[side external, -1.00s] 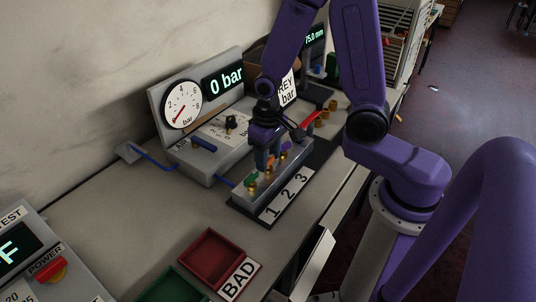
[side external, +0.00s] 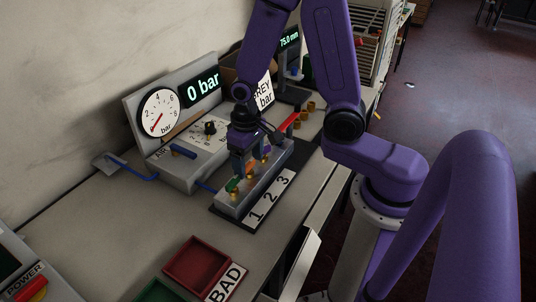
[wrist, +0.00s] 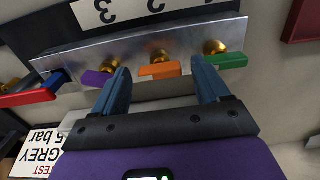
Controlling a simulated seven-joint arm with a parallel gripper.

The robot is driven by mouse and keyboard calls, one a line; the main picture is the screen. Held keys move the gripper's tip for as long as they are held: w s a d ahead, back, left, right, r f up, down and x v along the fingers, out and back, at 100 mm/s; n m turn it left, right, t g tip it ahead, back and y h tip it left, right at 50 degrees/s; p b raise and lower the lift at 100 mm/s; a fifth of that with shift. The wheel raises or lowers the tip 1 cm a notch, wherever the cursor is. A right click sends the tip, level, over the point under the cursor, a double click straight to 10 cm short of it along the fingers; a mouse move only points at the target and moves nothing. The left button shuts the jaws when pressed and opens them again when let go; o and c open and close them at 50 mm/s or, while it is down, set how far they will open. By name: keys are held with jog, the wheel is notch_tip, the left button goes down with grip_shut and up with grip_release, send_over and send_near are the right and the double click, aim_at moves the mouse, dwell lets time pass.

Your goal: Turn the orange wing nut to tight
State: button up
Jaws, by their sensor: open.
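The orange wing nut (wrist: 158,69) is the middle one of three on a metal block (wrist: 130,50), behind the label 2. It lies roughly level across the wrist view, with a brass fitting behind it. In the side view it shows only partly (side external: 250,168). My gripper (wrist: 162,76) is open, with one blue finger on each side of the orange nut and a gap to both. It also shows over the block in the side view (side external: 244,168). A purple wing nut (wrist: 97,78) is to the left and a green one (wrist: 222,60) to the right, each close to a finger.
A red lever (wrist: 30,96) and a blue part (wrist: 52,80) are at the block's left end. The panel gauge (side external: 160,112) is near zero and the display (side external: 200,87) reads 0 bar.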

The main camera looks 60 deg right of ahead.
aim_at(248, 163)
jog(key=n, duration=1.3)
jog(key=shift+n, duration=0.4)
jog(key=n, duration=1.4)
jog(key=shift+r+n, duration=0.3)
jog(key=shift+n, duration=0.1)
notch_tip(248, 163, up, 17)
jog(key=s+f+m, duration=0.3)
jog(key=s+m, duration=0.5)
jog(key=s+a+f+m, duration=0.1)
jog(key=s+f+m, duration=0.2)
jog(key=s+m, duration=0.5)
jog(key=shift+s+a, duration=0.15)
jog(key=shift+s, duration=0.4)
